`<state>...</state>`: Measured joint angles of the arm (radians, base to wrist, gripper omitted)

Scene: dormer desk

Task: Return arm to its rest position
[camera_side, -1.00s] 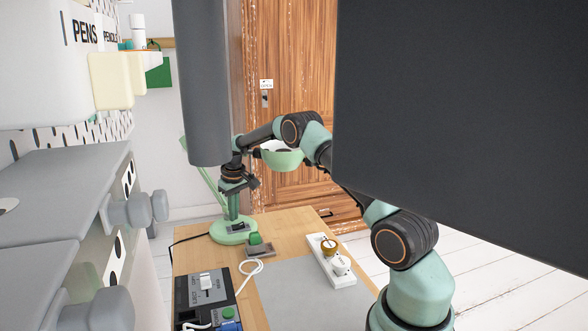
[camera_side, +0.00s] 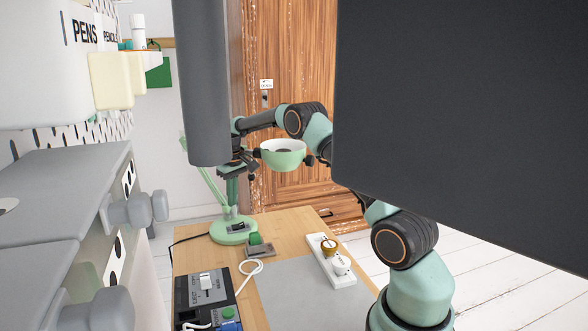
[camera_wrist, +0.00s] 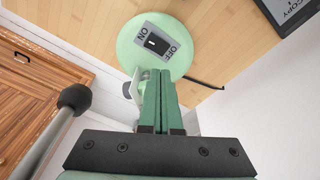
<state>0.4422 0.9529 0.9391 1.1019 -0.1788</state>
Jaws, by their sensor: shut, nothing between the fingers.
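My gripper (camera_side: 234,170) hangs above the desk's far end, over the round base of the green lamp, in the side view. A dark grey cylinder in the foreground hides part of it. In the wrist view my gripper (camera_wrist: 159,75) is shut and empty, its two green fingers pressed together. The fingertips point at the edge of the green lamp base (camera_wrist: 168,65), which bears a black rocker switch (camera_wrist: 155,43) marked ON and OFF. The lamp base also shows in the side view (camera_side: 226,235).
The green lamp head (camera_side: 283,157) hangs beside my arm. A large dark panel (camera_side: 460,130) blocks the right side.

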